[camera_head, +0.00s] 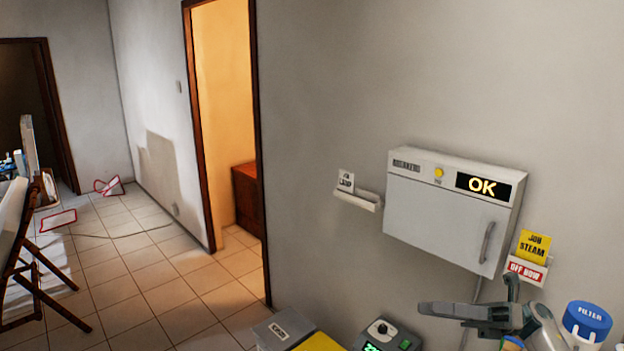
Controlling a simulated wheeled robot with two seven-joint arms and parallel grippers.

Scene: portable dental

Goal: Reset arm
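My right gripper (432,309) is at the lower right, with its grey fingers pointing left, below the white wall cabinet. I cannot tell from this angle whether its fingers are apart, and I see no object held at its tips. My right arm comes in from the bottom right corner. My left gripper is not in view.
A white wall cabinet (430,218) has an "OK" display (483,187) and a shut door. Wall holders carry a card (346,180) and "JOB STEAM" and "OFF NOW" labels (533,247). Below are a blue-capped "FILTER" container (587,320) and a dark device (388,336). Tiled floor (140,275) lies left.

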